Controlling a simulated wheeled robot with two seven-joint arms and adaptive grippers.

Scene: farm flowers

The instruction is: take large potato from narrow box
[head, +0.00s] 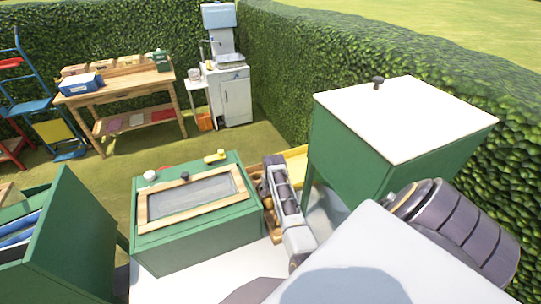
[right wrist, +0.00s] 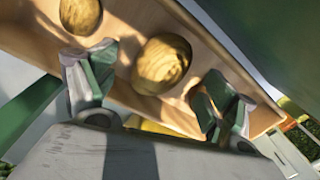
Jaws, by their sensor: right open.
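The narrow box is a long wooden box with round holes, and its wood fills the upper part of the right wrist view (right wrist: 130,35). A large yellow-brown potato (right wrist: 162,62) sits in its middle hole. Another potato (right wrist: 80,14) sits in a hole to the upper left. My right gripper (right wrist: 154,88) is open, with its two green-padded fingers apart to the left and right of the middle potato, at the box's near side. Contact with the potato cannot be told. In the head view, my right gripper (head: 278,168) covers much of the box. My left gripper is out of view.
A green cabinet with a framed lid (head: 192,195) stands just left of the box. A taller green bin with a white lid (head: 405,115) stands close on the right. A wooden workbench (head: 115,82) and a white sink unit (head: 234,98) stand far back.

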